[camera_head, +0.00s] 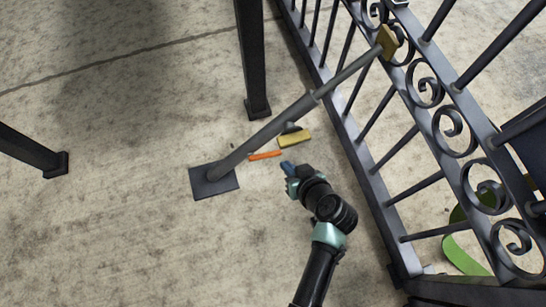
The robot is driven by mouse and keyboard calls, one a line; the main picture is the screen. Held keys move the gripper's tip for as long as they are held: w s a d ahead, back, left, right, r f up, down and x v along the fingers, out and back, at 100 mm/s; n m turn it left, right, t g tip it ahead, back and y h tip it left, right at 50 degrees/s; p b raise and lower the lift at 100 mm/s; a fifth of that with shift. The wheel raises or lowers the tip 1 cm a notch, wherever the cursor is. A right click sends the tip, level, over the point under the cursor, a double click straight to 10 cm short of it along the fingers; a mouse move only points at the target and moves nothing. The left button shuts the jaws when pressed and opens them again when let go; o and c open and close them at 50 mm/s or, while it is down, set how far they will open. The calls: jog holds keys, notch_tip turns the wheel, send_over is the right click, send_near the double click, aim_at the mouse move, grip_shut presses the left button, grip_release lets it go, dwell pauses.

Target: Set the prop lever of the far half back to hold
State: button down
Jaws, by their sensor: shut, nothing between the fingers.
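A grey prop strut (270,130) slants from a dark square plate (214,181) on the floor up to the barred gate half (400,90). A thin orange bar (265,155), which looks like the prop lever, sticks out to the right beside the strut's lower part. A yellow piece (294,138) with a dark knob at its back edge lies just above and right of it. My gripper (286,167) has blue fingertips, shut and empty, just right of and below the orange bar's tip. A small gap appears between them; exact depth is unclear.
A black post (253,60) stands behind the strut, another (35,152) at far left. The gate's scrollwork and bars fill the right side. A yellow block (388,41) sits at the strut's top. A green curved strip (461,243) lies beyond the gate. Concrete floor at lower left is clear.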

aim_at(265, 156)
jog(key=b+x, duration=0.6)
jog(key=x, duration=0.4)
jog(key=shift+b, duration=0.3)
jog(key=shift+s+d+f, duration=0.1)
jog(key=shift+s, duration=0.05)
